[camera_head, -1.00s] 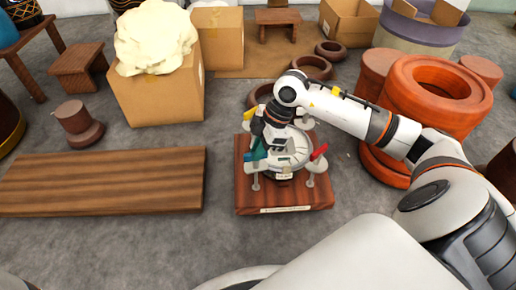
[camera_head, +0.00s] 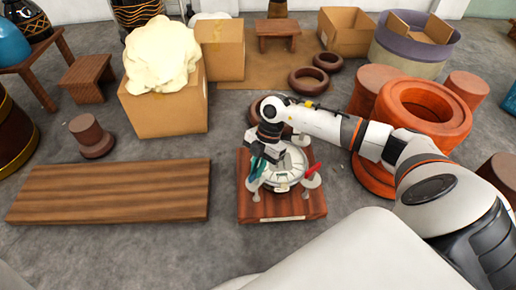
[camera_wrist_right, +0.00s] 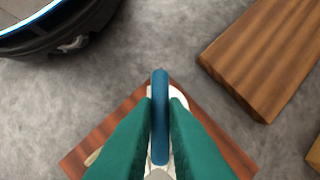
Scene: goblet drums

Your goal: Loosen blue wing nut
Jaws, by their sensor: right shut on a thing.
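The blue wing nut (camera_wrist_right: 160,118) stands upright between the teal fingers of my right gripper (camera_wrist_right: 160,102) in the right wrist view. The gripper is shut on it, with a finger pressed on each side. In the head view my right gripper (camera_head: 256,178) is at the left front of a round white drum fixture (camera_head: 289,170). The fixture sits on a square wooden board (camera_head: 290,208). A red wing nut (camera_head: 313,171) shows on the fixture's right side. In the head view the gripper hides most of the blue nut. My left gripper is out of view.
A long wooden plank (camera_head: 110,192) lies on the floor left of the board. A cardboard box (camera_head: 165,108) with a cream lump stands behind it. Orange-red ring shapes (camera_head: 425,105) stand at the right. Bare grey floor separates the plank and board.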

